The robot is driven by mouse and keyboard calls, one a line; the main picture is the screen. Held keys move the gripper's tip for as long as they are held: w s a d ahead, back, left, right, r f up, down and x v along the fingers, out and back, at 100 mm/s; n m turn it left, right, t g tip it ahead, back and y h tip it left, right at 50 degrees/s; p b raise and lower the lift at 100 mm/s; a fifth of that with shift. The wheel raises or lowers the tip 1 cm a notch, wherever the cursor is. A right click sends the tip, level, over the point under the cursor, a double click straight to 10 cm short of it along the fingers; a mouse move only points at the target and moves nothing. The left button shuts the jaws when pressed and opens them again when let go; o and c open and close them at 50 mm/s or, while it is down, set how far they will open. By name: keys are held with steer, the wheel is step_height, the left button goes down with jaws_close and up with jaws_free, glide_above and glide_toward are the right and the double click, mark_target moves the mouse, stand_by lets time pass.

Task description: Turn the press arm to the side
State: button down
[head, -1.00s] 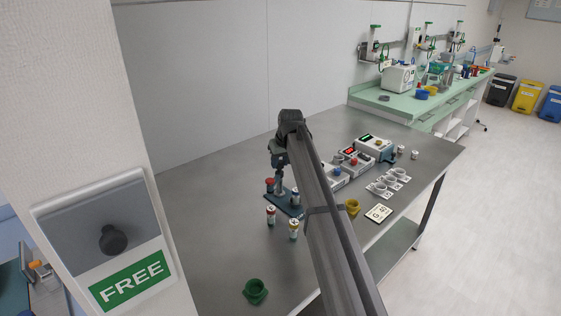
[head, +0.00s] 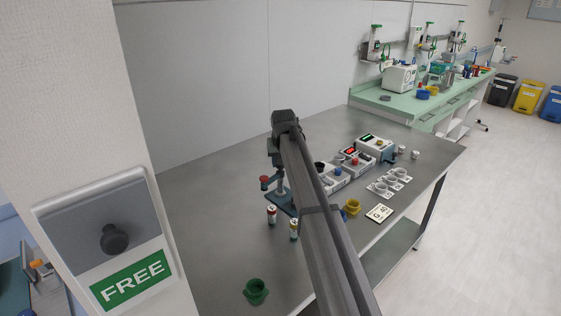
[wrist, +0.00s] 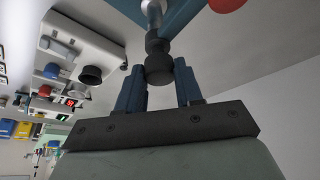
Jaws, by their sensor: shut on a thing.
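The small press stands on the grey table, with its blue base (head: 278,199) low and a red knob (head: 265,181) at its left side. In the wrist view the blue press arm (wrist: 182,18) runs across the top, with a dark cylindrical knob (wrist: 158,62) below a silver shaft. My gripper (wrist: 160,82) has its two blue fingers on either side of that dark knob and is shut on it. A red part (wrist: 228,4) shows at the top edge. In the head view my arm hides the fingertips and part of the press.
Two small vials (head: 271,215) stand close in front of the press. A green cup (head: 256,291) is nearer the front edge. Grey devices (head: 335,180), a yellow cup (head: 351,207), a card (head: 379,213) and a white cup holder (head: 390,184) lie to the right. The left tabletop is clear.

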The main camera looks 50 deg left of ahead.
steer(key=c, duration=0.8)
jaws_free()
steer(key=shift+o, duration=0.2)
steer(key=shift+r, duration=0.15)
steer(key=v, duration=1.3)
steer(key=shift+r, duration=0.25)
steer(key=shift+s+d, duration=0.1)
